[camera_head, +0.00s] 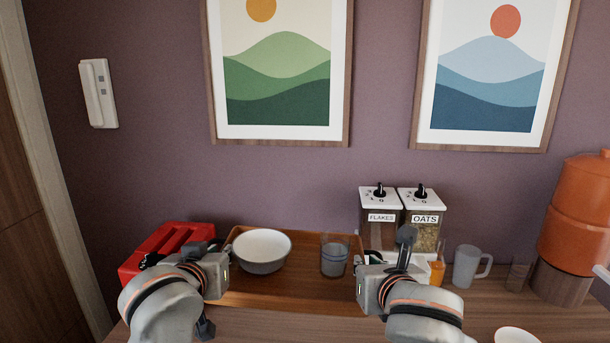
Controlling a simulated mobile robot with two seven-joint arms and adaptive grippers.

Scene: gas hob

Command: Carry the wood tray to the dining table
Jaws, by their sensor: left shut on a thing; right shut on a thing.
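The brown wood tray (290,291) lies on a wooden counter against the purple wall. A white bowl (262,248) and a clear glass (334,256) stand in it. My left gripper (216,262) is shut on the tray's left side, next to the bowl. My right gripper (372,268) is shut on the tray's right side, near the glass. The gripper bodies hide parts of both tray ends, and the fingertips are mostly hidden. The dining table is not in view.
A red toaster (165,246) stands close at the left. Flakes (381,217) and oats (424,219) dispensers stand behind the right gripper. A mug (467,267), an orange dispenser (578,220) and a white bowl (515,335) are at the right. Pictures hang above.

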